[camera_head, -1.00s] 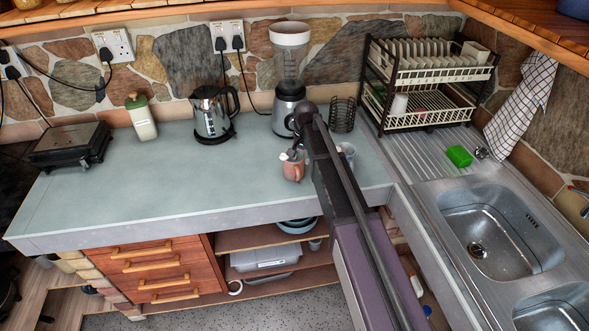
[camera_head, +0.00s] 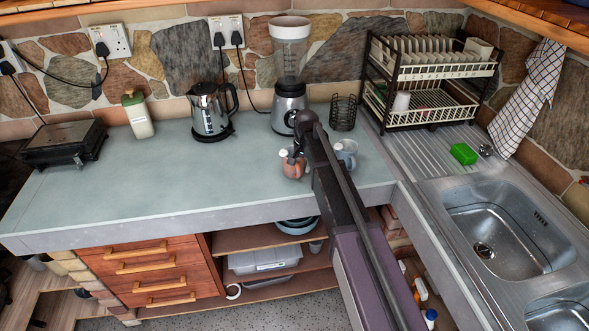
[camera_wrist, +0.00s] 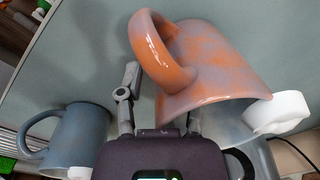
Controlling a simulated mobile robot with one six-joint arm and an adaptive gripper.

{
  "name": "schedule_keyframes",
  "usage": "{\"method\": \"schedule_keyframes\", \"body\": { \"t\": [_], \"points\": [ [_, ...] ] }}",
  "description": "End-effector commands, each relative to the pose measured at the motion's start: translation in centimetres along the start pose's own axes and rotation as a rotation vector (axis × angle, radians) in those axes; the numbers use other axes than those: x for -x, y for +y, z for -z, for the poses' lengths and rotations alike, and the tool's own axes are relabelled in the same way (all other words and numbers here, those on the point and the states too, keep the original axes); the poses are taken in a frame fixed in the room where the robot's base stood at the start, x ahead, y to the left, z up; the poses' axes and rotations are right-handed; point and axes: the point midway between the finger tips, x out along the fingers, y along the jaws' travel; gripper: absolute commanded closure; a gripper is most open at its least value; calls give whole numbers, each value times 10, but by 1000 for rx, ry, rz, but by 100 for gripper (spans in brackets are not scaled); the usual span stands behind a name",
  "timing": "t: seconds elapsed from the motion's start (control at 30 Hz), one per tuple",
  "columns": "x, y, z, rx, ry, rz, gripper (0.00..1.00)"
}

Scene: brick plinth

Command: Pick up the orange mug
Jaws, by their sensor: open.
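The orange mug (camera_head: 293,166) stands on the grey counter, just left of my arm in the head view. In the wrist view the orange mug (camera_wrist: 225,62) is close, with grey-blue patches and its handle at the upper left. My gripper (camera_wrist: 162,97) is open, its two fingers apart beneath the handle; the right finger is partly hidden near the mug's rim. I cannot tell whether it touches. In the head view my arm hides most of the gripper.
A blue-grey mug (camera_wrist: 78,140) stands nearby; it also shows right of my arm (camera_head: 347,158). A white piece (camera_wrist: 278,112) is beside the orange mug. Behind are a blender (camera_head: 289,100), a kettle (camera_head: 209,112) and a wire holder (camera_head: 342,113).

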Motion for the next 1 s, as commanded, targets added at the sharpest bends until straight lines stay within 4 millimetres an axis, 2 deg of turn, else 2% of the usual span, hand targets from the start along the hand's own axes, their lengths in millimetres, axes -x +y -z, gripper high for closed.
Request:
{"method": "schedule_keyframes", "body": {
  "t": [0.6, 0.63, 0.77, 0.8, 1.0],
  "points": [
    [-1, 0, 0, 0, 0, 0, 53],
    [-1, 0, 0, 0, 0, 0, 59],
    [-1, 0, 0, 0, 0, 0, 97],
    [-1, 0, 0, 1, 0, 0, 100],
    [-1, -1, 0, 1, 0, 0, 100]
  ]
}}
